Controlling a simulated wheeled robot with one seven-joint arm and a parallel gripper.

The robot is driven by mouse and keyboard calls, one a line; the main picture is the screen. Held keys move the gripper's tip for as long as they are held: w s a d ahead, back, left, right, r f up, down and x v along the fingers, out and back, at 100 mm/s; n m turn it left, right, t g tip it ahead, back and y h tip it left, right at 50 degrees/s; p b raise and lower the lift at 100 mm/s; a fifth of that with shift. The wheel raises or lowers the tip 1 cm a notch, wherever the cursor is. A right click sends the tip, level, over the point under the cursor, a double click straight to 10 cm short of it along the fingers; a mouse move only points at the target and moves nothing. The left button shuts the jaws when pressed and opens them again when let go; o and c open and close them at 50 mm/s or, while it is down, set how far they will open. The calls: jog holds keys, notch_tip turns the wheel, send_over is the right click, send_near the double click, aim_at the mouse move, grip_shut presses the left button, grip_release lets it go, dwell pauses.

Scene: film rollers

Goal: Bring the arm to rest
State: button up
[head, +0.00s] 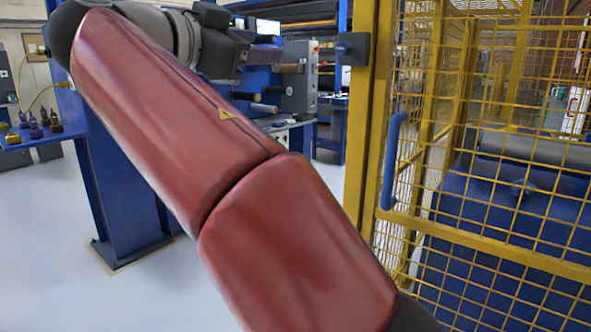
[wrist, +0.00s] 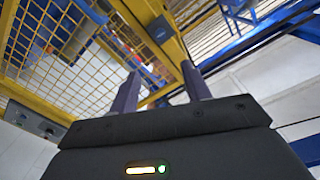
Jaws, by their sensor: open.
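My gripper (wrist: 160,70) shows in the wrist view with its two dark fingers apart and nothing between them. It points up toward the yellow mesh and the upper part of the room. In the head view my red arm crosses the picture from the lower middle to the upper left. Its dark wrist end is at the top, in front of the blue machinery. The fingers are hard to make out there.
A yellow mesh guard (head: 480,230) with a blue handle (head: 393,160) stands close on the right. A blue post (head: 125,190) stands at the left, near a shelf with several small coloured items (head: 35,128). A grey-blue machine (head: 298,80) is behind my arm. Pale floor is open at lower left.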

jog(key=w+d+f+n+g+y, duration=0.25)
jog(key=d+f+n, duration=0.35)
jog(key=d+f, duration=0.4)
jog(key=s+d+f+n+g+y, duration=0.3)
jog(key=s+d+f+n, duration=0.1)
jog(key=d+f, duration=0.55)
jog(key=s+d+f+n+g+y, duration=0.1)
jog(key=s+f+y, duration=0.2)
jog(key=s+f, duration=0.5)
jog(key=s+d+f+n+g+y, duration=0.1)
jog(key=s+f+n+g+y, duration=0.1)
jog(key=s+f, duration=0.7)
notch_tip(320, 180, down, 8)
jog(key=shift+s+d+r+y, duration=0.1)
jog(key=shift+s+d+y, duration=0.2)
jog(key=shift+y, duration=0.15)
jog(key=shift+c, duration=0.3)
